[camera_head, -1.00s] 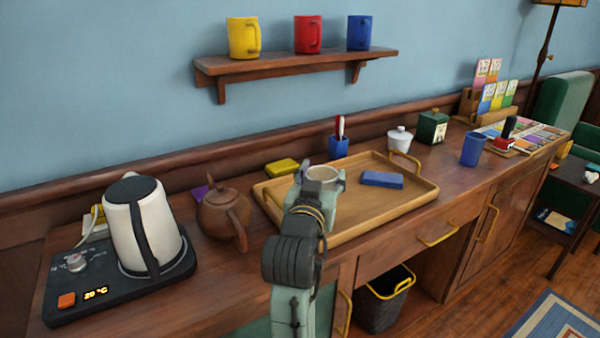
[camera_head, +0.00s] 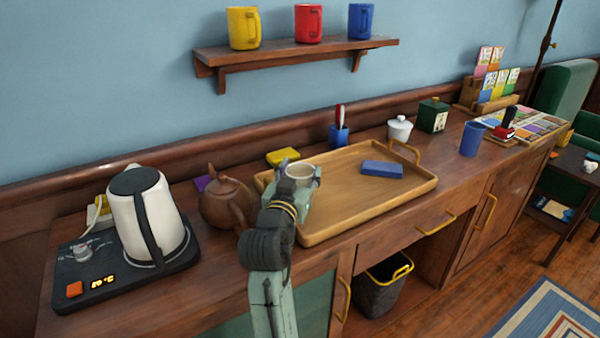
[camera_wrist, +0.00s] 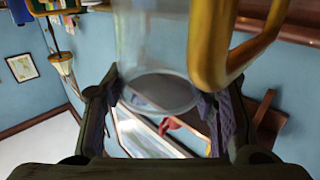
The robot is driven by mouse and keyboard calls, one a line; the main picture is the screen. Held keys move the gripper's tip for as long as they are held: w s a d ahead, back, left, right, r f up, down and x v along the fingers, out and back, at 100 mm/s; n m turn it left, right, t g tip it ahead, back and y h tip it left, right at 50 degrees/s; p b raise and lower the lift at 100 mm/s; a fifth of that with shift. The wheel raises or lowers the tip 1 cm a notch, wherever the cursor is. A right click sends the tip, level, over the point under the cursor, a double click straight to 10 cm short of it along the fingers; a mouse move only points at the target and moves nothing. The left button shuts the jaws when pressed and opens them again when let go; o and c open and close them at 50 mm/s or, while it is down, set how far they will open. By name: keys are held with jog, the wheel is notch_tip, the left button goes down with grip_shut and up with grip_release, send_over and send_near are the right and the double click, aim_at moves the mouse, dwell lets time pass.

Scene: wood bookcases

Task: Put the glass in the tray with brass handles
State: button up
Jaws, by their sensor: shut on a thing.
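The wooden tray (camera_head: 345,215) with brass handles (camera_head: 404,151) lies on the sideboard. A clear glass (camera_head: 300,167) shows its round rim above my gripper (camera_head: 299,176). My gripper is shut on it, over the tray's left end. In the wrist view the transparent glass (camera_wrist: 155,60) stands between the two fingers (camera_wrist: 162,105), and a thick brass bar (camera_wrist: 208,45) passes close by on the right. My gripper hides the lower glass and the tray's left handle in the head view. I cannot tell whether the glass touches the tray floor.
A blue block (camera_head: 382,169) lies in the tray's far right part. A brown teapot (camera_head: 226,203) and a white kettle (camera_head: 146,217) stand left of the tray. A blue cup (camera_head: 472,138) stands to the right. The tray's middle is clear.

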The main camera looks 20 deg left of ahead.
jog(key=shift+f, duration=0.2)
jog(key=o, duration=1.7)
jog(key=shift+o, duration=0.2)
jog(key=shift+r, duration=0.1)
jog(key=shift+r, duration=0.25)
jog(key=s+d+p, duration=0.1)
jog(key=s, duration=1.1)
jog(key=shift+d+p, duration=0.25)
jog(key=shift+p, duration=0.05)
